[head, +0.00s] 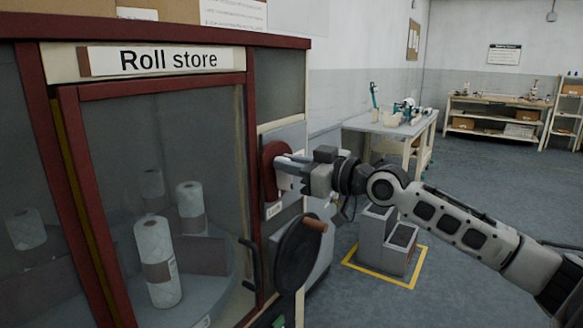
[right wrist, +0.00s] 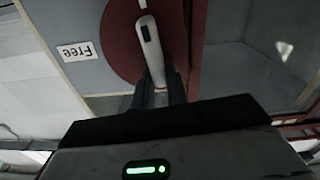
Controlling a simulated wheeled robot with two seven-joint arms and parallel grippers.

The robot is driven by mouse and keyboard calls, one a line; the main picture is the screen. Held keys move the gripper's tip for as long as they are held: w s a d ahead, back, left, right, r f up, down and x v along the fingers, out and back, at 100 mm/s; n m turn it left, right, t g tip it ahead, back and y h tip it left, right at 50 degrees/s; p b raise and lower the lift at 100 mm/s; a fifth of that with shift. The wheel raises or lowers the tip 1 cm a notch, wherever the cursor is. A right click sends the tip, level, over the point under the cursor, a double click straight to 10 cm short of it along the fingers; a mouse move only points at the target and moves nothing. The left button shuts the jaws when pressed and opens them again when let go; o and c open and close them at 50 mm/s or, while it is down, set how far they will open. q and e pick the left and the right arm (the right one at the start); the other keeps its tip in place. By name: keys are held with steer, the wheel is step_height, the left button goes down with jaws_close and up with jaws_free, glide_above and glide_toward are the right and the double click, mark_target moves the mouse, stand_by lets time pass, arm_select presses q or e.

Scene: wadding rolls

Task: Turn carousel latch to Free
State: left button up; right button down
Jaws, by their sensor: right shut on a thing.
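The carousel latch is a dark red disc (head: 268,172) with a pale grey lever, on a grey panel at the right of the Roll store cabinet. My right gripper (head: 290,172) is shut on the lever. In the right wrist view, the fingers (right wrist: 157,93) close around the lever's near end, and the lever (right wrist: 149,42) crosses the red disc (right wrist: 120,45). A small label (head: 273,210) sits below the disc in the head view. My left gripper is not in view.
The Roll store (head: 170,59) has a glazed door, with several white rolls (head: 157,262) on a round carousel inside. A black crank wheel (head: 298,256) with a brown knob stands below my right gripper.

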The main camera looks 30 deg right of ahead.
mark_target(269, 177)
steer(key=n, duration=0.2)
steer(key=a+n, duration=0.1)
steer(key=n, duration=0.4)
steer(key=shift+s+a+f, duration=0.2)
steer(key=shift+s+f, duration=0.05)
steer(key=shift+s, duration=0.05)
steer(key=n, duration=0.1)
steer(key=n+p, duration=0.1)
steer(key=shift+s+a+f+n, duration=0.1)
steer(key=shift+a+f+n, duration=0.15)
steer(key=shift+n, duration=0.15)
steer(key=n, duration=0.1)
steer(key=f+n+p, duration=0.1)
steer(key=n, duration=0.1)
steer(key=shift+a+n, duration=0.15)
steer(key=shift+n, duration=0.15)
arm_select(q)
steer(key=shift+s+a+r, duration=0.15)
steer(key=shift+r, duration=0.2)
arm_select(e)
steer(key=shift+s+f+n, duration=0.1)
steer(key=shift+f+n, duration=0.1)
steer(key=shift+n, duration=0.55)
steer(key=shift+f+n, duration=0.15)
steer(key=shift+n, duration=0.6)
steer(key=shift+f, duration=0.1)
steer(key=c, duration=1.4)
jaws_free()
